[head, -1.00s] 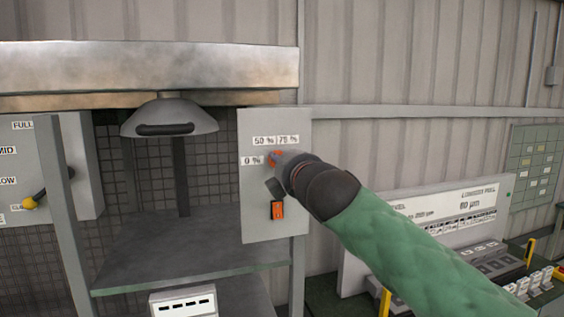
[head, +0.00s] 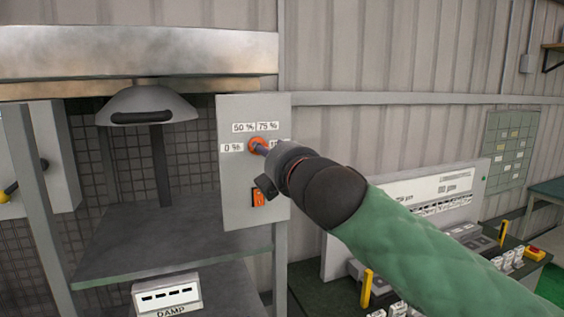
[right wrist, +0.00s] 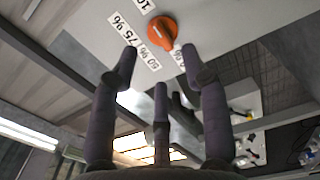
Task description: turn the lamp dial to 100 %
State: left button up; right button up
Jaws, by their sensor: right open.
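The orange lamp dial (head: 257,146) sits on a grey control panel (head: 238,190), with labels 0 %, 50 % and 75 % around it. The label on its right is mostly hidden by my gripper. My right gripper (head: 264,168) is in front of the panel, close to the dial. In the right wrist view the dial (right wrist: 162,31) lies just beyond the spread fingertips of my right gripper (right wrist: 158,60). The fingers are open with nothing between them. The lamp (head: 148,106) hangs left of the panel. My left gripper is not in view.
An orange switch (head: 258,198) is lower on the same panel. A grey shelf (head: 170,240) stands left of the panel, with a white box labelled DAMP (head: 166,294) below it. A bench with a white sign board (head: 400,195) is at the right, behind my arm.

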jog(key=v, duration=0.6)
jog(key=shift+f, duration=0.1)
